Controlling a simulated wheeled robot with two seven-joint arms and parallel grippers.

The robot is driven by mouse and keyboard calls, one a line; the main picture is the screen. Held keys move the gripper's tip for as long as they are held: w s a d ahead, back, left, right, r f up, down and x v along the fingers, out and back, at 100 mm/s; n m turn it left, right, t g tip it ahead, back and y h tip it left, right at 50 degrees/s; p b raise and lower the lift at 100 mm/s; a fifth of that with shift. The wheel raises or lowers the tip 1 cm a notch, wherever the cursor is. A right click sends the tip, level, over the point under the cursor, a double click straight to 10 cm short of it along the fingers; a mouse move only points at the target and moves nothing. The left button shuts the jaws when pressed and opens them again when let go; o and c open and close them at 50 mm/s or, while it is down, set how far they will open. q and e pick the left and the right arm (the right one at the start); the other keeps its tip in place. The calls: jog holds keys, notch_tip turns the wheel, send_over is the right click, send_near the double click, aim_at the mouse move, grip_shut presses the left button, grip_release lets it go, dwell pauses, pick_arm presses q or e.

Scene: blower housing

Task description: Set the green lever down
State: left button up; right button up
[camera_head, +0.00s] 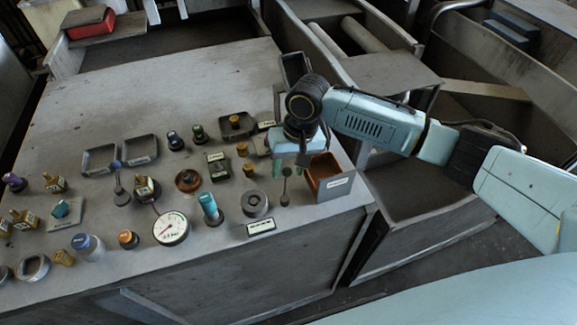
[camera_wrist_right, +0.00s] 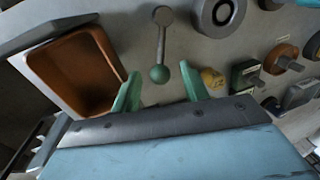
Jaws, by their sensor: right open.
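The green lever (camera_head: 286,186) is a thin grey stick with a round base, near the front right of the console. In the right wrist view, the green lever (camera_wrist_right: 160,73) shows its green ball end toward me and its base farther off. My right gripper (camera_head: 287,169) is above the console at the lever's ball end. In the right wrist view, my right gripper (camera_wrist_right: 161,84) has its two green fingers spread, with the ball between their tips and a gap on each side. It holds nothing. My left gripper is not in view.
An orange-lined bin (camera_head: 336,188) stands right of the lever; it is close beside a finger in the right wrist view (camera_wrist_right: 75,75). A round grey socket (camera_head: 255,203) and a yellow knob (camera_head: 249,170) sit left of the lever. A white dial (camera_head: 171,229) and several knobs crowd the left.

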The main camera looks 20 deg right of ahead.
jog(key=shift+f, duration=0.1)
grip_shut()
dwell(0.3)
